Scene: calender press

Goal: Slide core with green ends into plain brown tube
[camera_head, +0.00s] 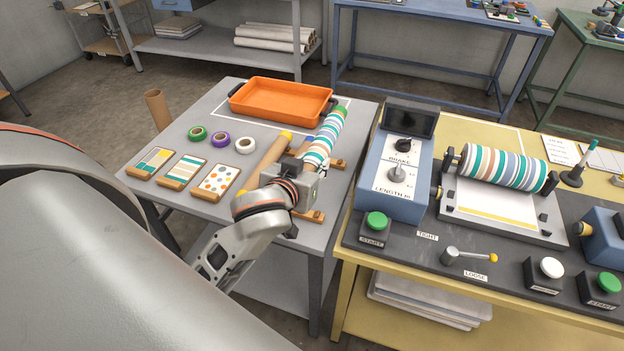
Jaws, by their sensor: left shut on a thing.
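The core with green ends (325,136) is wrapped in teal, white and tan stripes, and its far green end shows. It lies slanted over a wooden rack (338,163) on the grey table. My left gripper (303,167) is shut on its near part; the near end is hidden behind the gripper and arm. A plain brown tube (157,108) stands upright at the grey table's left edge, well to the left of the gripper; its foot is partly hidden. My right gripper is not in view.
A brown core with a yellow end (272,157) lies just left of the striped one. An orange tray (281,98), tape rolls (197,133) and pattern cards (183,171) share the grey table (228,98). The calender press (503,168) stands on the yellow bench at right.

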